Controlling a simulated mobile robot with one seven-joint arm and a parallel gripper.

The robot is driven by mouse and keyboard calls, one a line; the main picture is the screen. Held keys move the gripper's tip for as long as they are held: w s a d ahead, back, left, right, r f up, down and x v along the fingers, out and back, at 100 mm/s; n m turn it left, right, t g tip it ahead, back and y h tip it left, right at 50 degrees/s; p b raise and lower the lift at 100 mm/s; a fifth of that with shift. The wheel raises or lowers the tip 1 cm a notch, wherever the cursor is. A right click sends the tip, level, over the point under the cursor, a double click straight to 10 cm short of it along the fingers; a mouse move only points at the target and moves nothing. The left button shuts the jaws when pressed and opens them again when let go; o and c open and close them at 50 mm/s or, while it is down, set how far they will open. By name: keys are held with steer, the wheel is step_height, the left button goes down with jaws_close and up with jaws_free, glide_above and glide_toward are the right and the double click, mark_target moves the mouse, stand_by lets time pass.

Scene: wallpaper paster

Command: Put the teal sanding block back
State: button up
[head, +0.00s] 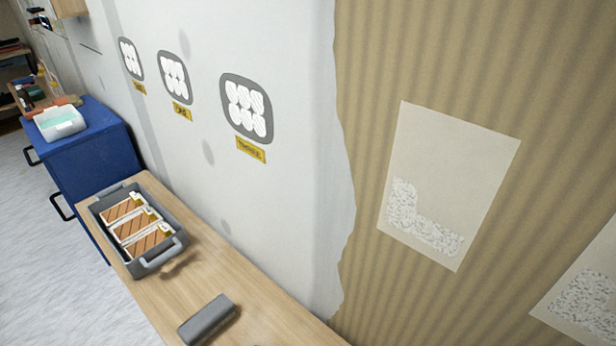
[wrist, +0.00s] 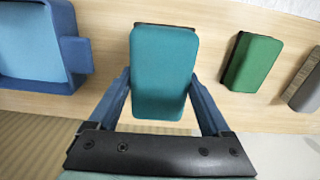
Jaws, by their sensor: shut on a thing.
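The teal sanding block (wrist: 162,75) is in the middle of the wrist view, between the two blue fingers of my gripper (wrist: 163,98). My gripper is shut on it, one finger on each side. The block is over or on the wooden surface (wrist: 108,32); I cannot tell whether it touches it. Neither my gripper nor the teal block shows in the head view.
In the wrist view, a blue tray (wrist: 82,55) lies left; a green block (wrist: 252,62) and a grey block (wrist: 304,85) lie right. In the head view, a grey block (head: 207,320) and a grey crate (head: 162,256) of brown-faced blocks stand on the bench (head: 235,278) along the wall.

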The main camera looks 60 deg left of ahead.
step_height(320, 180, down, 9)
steer(key=shift+r+b, duration=0.1)
steer(key=shift+b, duration=0.5)
steer(key=o, duration=1.2)
steer(key=shift+f+b, duration=0.35)
steer(key=shift+b, duration=0.1)
steer(key=r+p, duration=0.1)
steer(key=r, duration=0.5)
steer(key=r+p, duration=0.2)
steer(key=r, duration=0.5)
steer(key=shift+s+d+r, duration=0.15)
steer(key=shift+s+d, duration=0.05)
